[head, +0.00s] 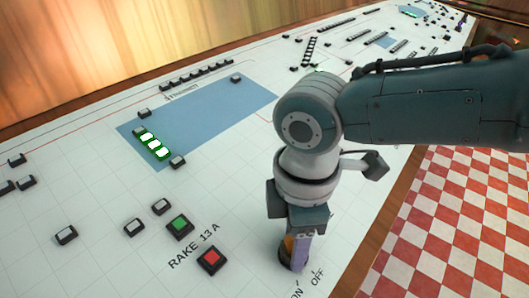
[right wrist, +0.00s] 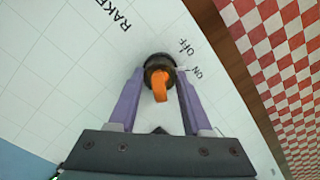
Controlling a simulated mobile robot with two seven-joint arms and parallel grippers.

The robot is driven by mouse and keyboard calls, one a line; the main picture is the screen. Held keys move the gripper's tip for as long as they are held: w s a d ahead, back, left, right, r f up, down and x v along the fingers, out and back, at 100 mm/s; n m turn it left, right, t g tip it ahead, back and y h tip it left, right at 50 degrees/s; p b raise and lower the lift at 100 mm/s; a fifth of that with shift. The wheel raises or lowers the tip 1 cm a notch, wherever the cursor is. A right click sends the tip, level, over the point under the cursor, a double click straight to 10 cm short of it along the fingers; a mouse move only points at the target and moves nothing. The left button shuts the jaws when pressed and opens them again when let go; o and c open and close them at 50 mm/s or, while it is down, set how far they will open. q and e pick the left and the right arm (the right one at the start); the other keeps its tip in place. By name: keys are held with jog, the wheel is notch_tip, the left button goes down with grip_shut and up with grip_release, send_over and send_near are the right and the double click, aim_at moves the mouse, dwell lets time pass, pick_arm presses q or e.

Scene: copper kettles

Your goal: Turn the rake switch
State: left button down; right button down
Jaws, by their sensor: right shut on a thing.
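The rake switch is a round dark knob with an orange handle, on the sloping white panel (head: 230,135) beside the printed words ON and OFF. In the right wrist view the orange handle (right wrist: 159,86) sits between the purple fingers, and the dark base (right wrist: 158,62) shows beyond it. My right gripper (head: 297,252) points down at the switch in the head view, its fingers on either side of the knob and shut on it. The gripper hides most of the switch there. My left gripper is not in view.
A red button (head: 211,260) and a green button (head: 180,226) sit left of the gripper, by the label RAKE 13 A. Several small dark-rimmed buttons and a blue area (head: 225,115) spread over the panel. A wooden edge and red-white checked floor (head: 455,220) lie to the right.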

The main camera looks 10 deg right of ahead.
jog(key=shift+a+r+m+p, duration=0.15)
jog(key=shift+m+p, duration=0.25)
jog(key=shift+m, duration=1.2)
jog(key=c, duration=0.6)
grip_release()
notch_tip(320, 180, up, 9)
jog(key=p, duration=0.3)
jog(key=shift+r, duration=0.4)
